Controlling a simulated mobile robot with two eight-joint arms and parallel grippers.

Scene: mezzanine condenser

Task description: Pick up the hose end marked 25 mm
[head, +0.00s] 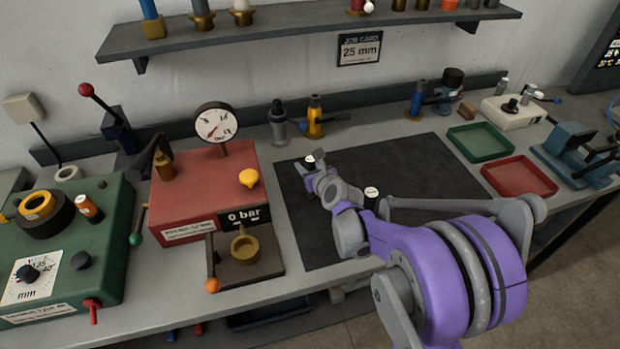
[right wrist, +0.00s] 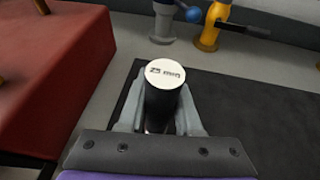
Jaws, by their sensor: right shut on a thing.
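The hose end marked 25 mm (right wrist: 163,88) is a black cylinder with a white top, seen in the right wrist view. Its white top also shows in the head view (head: 310,159) at the upper left of the black mat (head: 410,165). My right gripper (right wrist: 160,118) is shut on it, one grey finger on each side; in the head view the gripper (head: 316,176) is seen from behind. The hose end looks upright; its lower part is hidden, so I cannot tell whether it touches the mat. A second white-topped black cylinder (head: 371,193) stands nearby, its marking unreadable. My left gripper is out of view.
A red box with a gauge (head: 205,185) stands left of the mat. Behind the mat are a grey fitting (head: 278,125) and a yellow one (head: 315,120). A green tray (head: 481,142) and a red tray (head: 519,177) lie to the right. The job card (head: 360,49) reads 25 mm.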

